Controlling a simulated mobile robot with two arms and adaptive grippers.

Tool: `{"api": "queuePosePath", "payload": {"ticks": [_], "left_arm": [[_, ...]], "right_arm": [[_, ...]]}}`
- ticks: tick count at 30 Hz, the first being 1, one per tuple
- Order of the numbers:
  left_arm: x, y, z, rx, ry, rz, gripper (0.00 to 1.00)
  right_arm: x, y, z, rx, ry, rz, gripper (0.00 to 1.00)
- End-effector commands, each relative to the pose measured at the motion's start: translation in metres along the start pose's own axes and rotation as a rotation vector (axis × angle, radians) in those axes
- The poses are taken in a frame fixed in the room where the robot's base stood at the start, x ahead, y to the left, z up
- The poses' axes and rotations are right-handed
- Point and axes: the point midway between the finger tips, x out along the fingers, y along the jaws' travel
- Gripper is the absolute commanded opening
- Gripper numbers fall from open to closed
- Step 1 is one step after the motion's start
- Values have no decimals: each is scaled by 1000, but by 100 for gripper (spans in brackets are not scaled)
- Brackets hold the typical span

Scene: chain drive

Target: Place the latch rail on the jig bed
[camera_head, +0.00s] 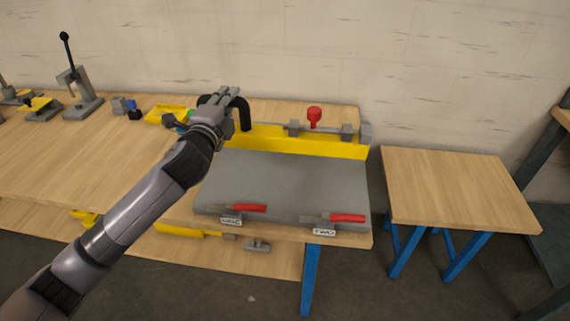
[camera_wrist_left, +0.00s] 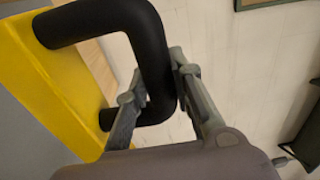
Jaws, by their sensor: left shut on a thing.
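The latch rail (camera_head: 300,141) is a long yellow bar along the back edge of the grey jig bed (camera_head: 285,180). Its black arched handle (camera_head: 244,115) stands near its left end. My left gripper (camera_head: 230,97) is shut on this handle. In the left wrist view the handle (camera_wrist_left: 152,40) passes between the two fingers of the left gripper (camera_wrist_left: 158,85), and the yellow rail (camera_wrist_left: 50,75) lies on the left. I cannot tell whether the rail rests fully on the bed. My right gripper is not in view.
Two red-handled clamps (camera_head: 248,208) (camera_head: 346,217) lie along the bed's front edge, with labels below. A red knob (camera_head: 314,115) and grey blocks (camera_head: 347,131) are at the rail. A lever press (camera_head: 80,90) stands far left. A bare side table (camera_head: 450,185) stands at right.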

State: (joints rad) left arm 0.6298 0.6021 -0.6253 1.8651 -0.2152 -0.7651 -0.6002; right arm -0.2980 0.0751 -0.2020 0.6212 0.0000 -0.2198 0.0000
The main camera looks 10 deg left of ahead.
Motion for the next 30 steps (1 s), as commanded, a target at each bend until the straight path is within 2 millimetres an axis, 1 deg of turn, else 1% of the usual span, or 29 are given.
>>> {"api": "queuePosePath", "payload": {"ticks": [2, 5, 15, 18, 22, 27, 30], "left_arm": [[2, 3, 1, -4, 0, -2, 0], [3, 21, 1, -5, 1, 2, 0], [2, 108, 1, -6, 0, 2, 0], [2, 129, 1, -7, 0, 0, 0], [2, 147, 1, -6, 1, -1, 0], [3, 157, 1, -6, 1, -3, 0], [2, 173, 1, -6, 0, 1, 0]], "right_arm": [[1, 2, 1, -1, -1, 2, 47], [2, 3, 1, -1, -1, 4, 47], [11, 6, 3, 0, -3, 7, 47], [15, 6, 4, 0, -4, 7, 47], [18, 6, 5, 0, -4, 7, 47], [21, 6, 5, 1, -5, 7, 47], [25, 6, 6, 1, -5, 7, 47]]}}
